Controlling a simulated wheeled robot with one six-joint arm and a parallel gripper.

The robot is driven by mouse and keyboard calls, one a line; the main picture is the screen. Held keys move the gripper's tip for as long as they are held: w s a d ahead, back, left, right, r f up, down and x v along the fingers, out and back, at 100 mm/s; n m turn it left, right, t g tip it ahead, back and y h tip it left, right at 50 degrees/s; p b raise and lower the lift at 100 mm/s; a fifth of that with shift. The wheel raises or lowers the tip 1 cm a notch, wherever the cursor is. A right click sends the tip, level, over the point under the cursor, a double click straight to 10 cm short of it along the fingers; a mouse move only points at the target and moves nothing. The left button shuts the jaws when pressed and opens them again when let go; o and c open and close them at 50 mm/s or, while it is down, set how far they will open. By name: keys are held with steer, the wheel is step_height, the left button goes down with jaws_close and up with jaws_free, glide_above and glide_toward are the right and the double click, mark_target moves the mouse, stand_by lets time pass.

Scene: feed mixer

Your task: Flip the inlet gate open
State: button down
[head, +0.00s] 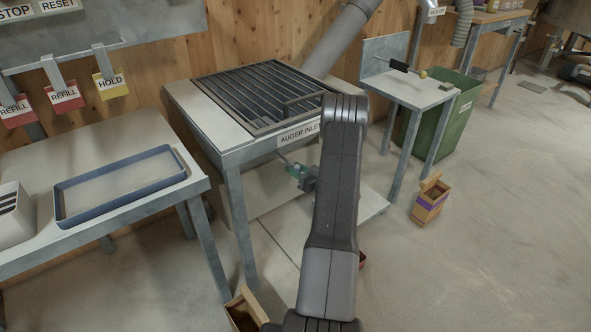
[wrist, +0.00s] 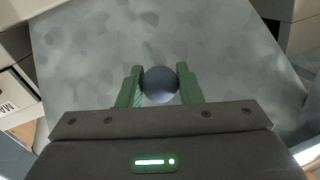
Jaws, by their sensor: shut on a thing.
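The auger inlet is a table-like metal stand with a barred grate (head: 258,95) on top and an "AUGER INLET" label (head: 297,133) on its front edge. A dark round knob (wrist: 160,84) sits between the green fingers of my gripper (wrist: 160,88) in the wrist view, and a faint thin rod runs back from it towards a mottled grey metal surface (wrist: 190,35). My gripper (head: 300,170) is below the label in the head view, shut on the knob. My arm hides part of the stand, and I cannot make out the gate plate itself.
A bench with a blue tray (head: 62,214) stands at left, below hanging red and yellow tags (head: 110,86). A small side table (head: 415,90) and a green bin (head: 440,125) are at right. Small boxes (head: 430,200) stand on the floor. The floor at right is mostly clear.

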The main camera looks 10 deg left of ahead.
steer(key=s+a+b+v, duration=0.1)
steer(key=v, duration=0.8)
steer(key=shift+s+d, duration=0.2)
steer(key=shift+s, duration=0.25)
steer(key=shift+f, duration=0.1)
steer(key=c, duration=1.4)
jaws_free()
steer(key=o, duration=0.3)
steer(key=shift+s+d, duration=0.1)
steer(key=shift+d, duration=0.05)
steer(key=shift+o, duration=0.2)
steer(key=p+v, duration=0.2)
steer(key=v, duration=1.2)
